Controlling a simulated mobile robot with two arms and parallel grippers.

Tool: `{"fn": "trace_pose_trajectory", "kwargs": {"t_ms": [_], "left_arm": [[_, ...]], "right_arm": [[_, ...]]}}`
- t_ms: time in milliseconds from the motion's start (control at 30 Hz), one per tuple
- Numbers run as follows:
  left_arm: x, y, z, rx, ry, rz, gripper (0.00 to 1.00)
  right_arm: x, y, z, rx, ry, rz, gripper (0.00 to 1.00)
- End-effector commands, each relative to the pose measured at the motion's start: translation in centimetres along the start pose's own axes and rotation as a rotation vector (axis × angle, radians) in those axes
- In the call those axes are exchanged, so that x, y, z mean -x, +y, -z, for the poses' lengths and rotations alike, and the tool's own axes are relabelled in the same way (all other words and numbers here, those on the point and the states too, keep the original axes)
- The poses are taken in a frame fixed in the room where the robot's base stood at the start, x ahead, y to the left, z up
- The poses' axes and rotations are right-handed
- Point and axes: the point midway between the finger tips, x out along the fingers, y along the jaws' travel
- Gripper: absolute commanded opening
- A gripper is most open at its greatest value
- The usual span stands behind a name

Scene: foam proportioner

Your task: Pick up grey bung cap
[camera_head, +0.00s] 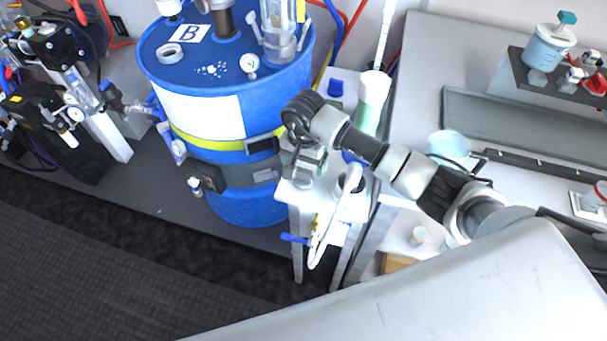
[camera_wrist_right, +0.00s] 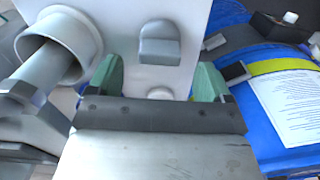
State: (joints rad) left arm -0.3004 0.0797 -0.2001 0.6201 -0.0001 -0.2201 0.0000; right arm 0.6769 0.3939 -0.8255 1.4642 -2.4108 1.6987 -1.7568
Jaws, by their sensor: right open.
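A grey cap-like piece (camera_wrist_right: 160,43), which looks like the grey bung cap, sits on a white surface (camera_wrist_right: 192,20) in the right wrist view. It has a flat raised grip and lies ahead of my right gripper (camera_wrist_right: 157,76), roughly between its two green fingers. The fingers are apart with nothing between them, and no contact with the cap shows. In the head view my right gripper (camera_head: 303,172) hangs over the small white stand (camera_head: 327,208) beside the blue drum (camera_head: 250,205). The cap is not discernible there, probably hidden by the gripper. My left gripper is not in view.
A white cup-like fitting with a grey rod (camera_wrist_right: 62,45) stands left of the cap in the wrist view. A small white knob (camera_wrist_right: 159,92) lies near the gripper. A white hose (camera_head: 325,235) hangs at the stand's front. The grey bench (camera_head: 430,60) is at right.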

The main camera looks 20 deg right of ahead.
Motion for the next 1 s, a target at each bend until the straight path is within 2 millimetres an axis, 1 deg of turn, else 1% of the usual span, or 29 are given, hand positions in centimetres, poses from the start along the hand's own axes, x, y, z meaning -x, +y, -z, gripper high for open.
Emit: {"fn": "trace_pose_trajectory", "kwargs": {"t_ms": [33,100,200,267,367,533,567,900,933,1000], "left_arm": [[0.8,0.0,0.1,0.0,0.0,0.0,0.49],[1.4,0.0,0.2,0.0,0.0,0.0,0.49],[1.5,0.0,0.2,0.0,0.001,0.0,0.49],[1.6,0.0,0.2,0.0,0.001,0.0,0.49],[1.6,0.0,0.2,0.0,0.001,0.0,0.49],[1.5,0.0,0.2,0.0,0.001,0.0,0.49],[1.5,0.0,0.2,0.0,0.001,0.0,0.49],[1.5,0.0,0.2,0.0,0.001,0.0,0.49],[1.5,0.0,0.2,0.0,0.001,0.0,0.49],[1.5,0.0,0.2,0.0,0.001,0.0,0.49]], "right_arm": [[-0.5,0.1,-0.3,0.0,-0.007,-0.003,0.81],[-1.6,0.1,-0.5,-0.001,-0.008,-0.003,0.81],[-3.2,0.0,-0.4,-0.001,-0.004,-0.001,0.81],[-3.8,0.1,-0.4,-0.001,-0.004,-0.001,0.81],[-4.2,0.1,-0.3,0.0,-0.002,0.001,0.81],[-4.2,0.1,-0.3,0.0,-0.001,0.001,0.81],[-4.2,0.1,-0.3,0.0,-0.001,0.001,0.79],[-4.2,0.1,-0.3,0.0,-0.001,0.0,0.27],[-4.2,0.1,-0.3,0.0,-0.002,0.0,0.25],[-4.2,0.1,-0.3,0.0,-0.002,0.0,0.25]]}}
